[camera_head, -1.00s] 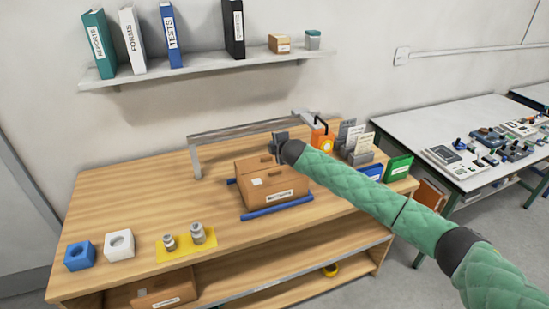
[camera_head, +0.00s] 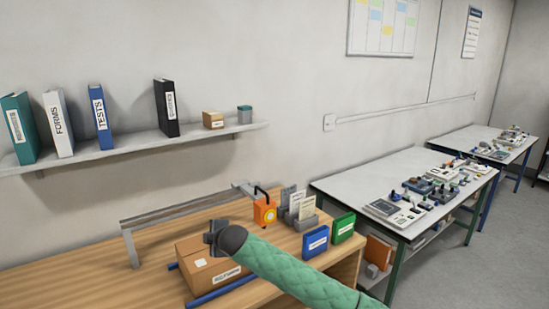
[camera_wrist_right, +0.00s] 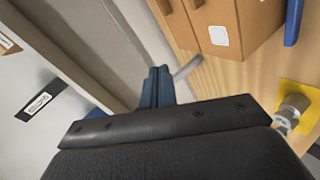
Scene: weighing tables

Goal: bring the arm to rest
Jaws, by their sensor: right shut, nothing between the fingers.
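My right arm (camera_head: 290,272), in a green quilted sleeve, reaches in from the bottom right in the head view. Its gripper (camera_head: 214,238) shows over the top of a cardboard box (camera_head: 197,255) on the wooden bench. In the right wrist view the gripper's dark fingers (camera_wrist_right: 156,86) are together with nothing between them, and the box (camera_wrist_right: 238,25) shows beyond them at the upper right. I cannot tell the exact gap between gripper and box. My left gripper is not in view.
A grey metal frame (camera_head: 180,207) stands behind the box. An orange device (camera_head: 264,210), a card holder (camera_head: 298,208), a blue box (camera_head: 315,241) and a green box (camera_head: 342,228) stand at the bench's right. Blue rails (camera_head: 222,291) flank the box.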

